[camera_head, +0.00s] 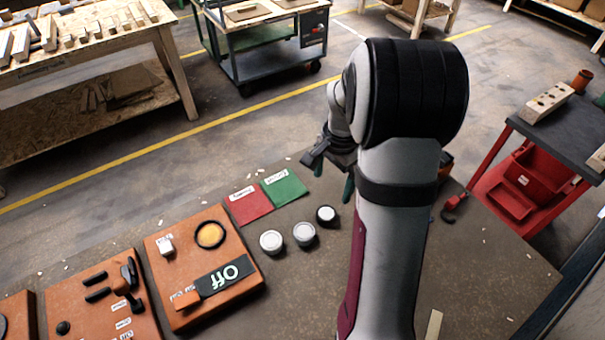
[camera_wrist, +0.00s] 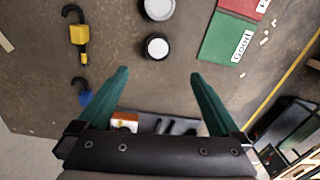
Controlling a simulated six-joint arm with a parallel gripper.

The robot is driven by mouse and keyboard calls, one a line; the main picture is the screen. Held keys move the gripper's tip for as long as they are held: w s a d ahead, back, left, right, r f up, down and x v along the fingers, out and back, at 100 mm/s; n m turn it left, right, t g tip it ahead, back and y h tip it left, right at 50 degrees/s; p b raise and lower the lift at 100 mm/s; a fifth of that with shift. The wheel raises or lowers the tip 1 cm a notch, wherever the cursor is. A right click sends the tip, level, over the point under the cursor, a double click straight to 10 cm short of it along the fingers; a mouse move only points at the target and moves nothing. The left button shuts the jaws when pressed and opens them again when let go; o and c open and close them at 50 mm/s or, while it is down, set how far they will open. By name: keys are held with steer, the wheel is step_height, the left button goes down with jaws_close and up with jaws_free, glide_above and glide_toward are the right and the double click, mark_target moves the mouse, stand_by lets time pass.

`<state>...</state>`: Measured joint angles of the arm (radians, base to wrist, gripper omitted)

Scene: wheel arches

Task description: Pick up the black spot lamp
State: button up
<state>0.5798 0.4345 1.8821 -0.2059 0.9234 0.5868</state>
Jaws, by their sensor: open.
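The black spot lamp (camera_head: 326,214) is a small round puck with a black rim and a pale face. It stands on the brown tabletop, rightmost of three round lamps in the head view. In the wrist view the lamp (camera_wrist: 157,47) lies just beyond my fingertips, roughly centred between them. My gripper (camera_head: 333,178) has green fingers, spread apart with nothing between the tips. In the wrist view my gripper (camera_wrist: 160,73) looks open, and the fingers do not appear to touch the lamp.
A grey lamp (camera_head: 304,233) and a white lamp (camera_head: 271,241) stand close by. A red card (camera_head: 249,204) and a green card (camera_head: 285,188) lie behind. An orange switch board (camera_head: 205,265) is at left. A yellow hooked tool (camera_wrist: 79,35) lies apart from the lamps.

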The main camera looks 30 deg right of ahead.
mark_target(327, 213)
steer(key=f, duration=1.2)
steer(key=shift+a+f, duration=0.2)
steer(key=shift+a, duration=0.1)
steer(key=c, duration=1.5)
steer(key=shift+o, duration=0.2)
steer(key=shift+r, duration=0.1)
